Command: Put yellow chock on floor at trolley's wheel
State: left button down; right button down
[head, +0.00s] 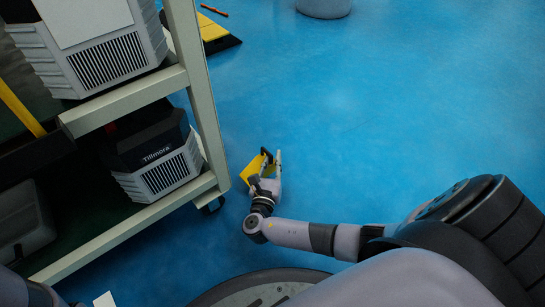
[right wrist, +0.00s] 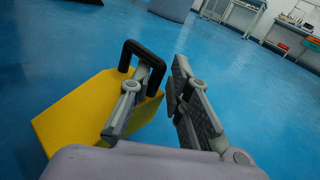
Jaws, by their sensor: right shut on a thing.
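The yellow chock (head: 252,170) is a yellow block with a black loop handle. My right gripper (head: 267,172) is shut on it, with the chock on the gripper's left side, just right of the trolley. In the right wrist view the chock (right wrist: 75,112) lies left of and behind the left finger of my right gripper (right wrist: 160,100), and the handle loops around that finger. The trolley (head: 140,100) fills the left of the head view. Its dark near-right wheel (head: 211,205) shows under the frame corner, a short way from the chock. My left gripper is not in view.
The trolley's shelves carry grey and black units (head: 160,160). A yellow and black piece (head: 215,33) lies on the floor by its far end, with an orange item (head: 214,11) beyond. A grey round bin (head: 323,8) stands far back. The blue floor (head: 370,110) to the right is clear.

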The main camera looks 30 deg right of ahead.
aim_at(273, 169)
notch_tip(273, 169, down, 4)
jog(key=b, duration=0.3)
jog(key=shift+f, duration=0.1)
jog(key=c, duration=1.5)
grip_release()
